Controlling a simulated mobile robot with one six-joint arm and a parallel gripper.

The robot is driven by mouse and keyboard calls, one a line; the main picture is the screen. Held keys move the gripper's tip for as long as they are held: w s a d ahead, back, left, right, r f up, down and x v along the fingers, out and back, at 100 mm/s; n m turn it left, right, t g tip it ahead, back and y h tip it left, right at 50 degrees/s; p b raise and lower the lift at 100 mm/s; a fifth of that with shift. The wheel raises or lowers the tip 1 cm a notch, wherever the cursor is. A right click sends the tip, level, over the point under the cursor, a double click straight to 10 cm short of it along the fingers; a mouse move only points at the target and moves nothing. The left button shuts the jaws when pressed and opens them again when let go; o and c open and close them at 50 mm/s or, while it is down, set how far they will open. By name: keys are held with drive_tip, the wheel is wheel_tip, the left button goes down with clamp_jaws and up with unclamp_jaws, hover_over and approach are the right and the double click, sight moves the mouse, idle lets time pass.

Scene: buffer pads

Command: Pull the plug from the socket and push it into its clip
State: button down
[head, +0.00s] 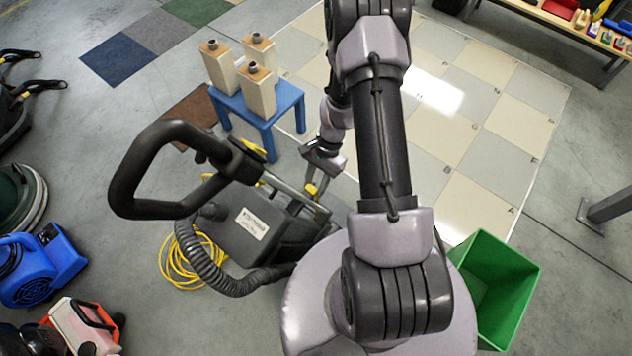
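My gripper (318,178) reaches down over the grey machine (248,224), near the metal tube of its handle. A small yellow piece (311,189), possibly the plug, shows right at the fingertips. I cannot tell whether the fingers are apart or closed on it. A yellow cable (183,262) lies coiled on the floor left of the machine. More yellow (254,148) shows by the base of the black loop handle (150,150). I cannot make out the socket or the clip; the handle, tube and my arm cover parts of the machine.
A blue stool (288,97) with cream bottles stands behind the machine. A ribbed hose (207,262) curves along its front left. A green bin (512,275) is at the right. A blue blower (45,268) stands at the far left. Tiled floor behind my arm is clear.

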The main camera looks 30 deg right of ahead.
drive_tip(key=c, duration=0.9)
unclamp_jaws()
drive_tip(key=shift+c, duration=0.2)
drive_tip(key=p+v, duration=0.6)
drive_tip(key=v, duration=1.1)
drive_tip(key=shift+r+p, duration=0.2)
drive_tip(key=shift+p, duration=0.2)
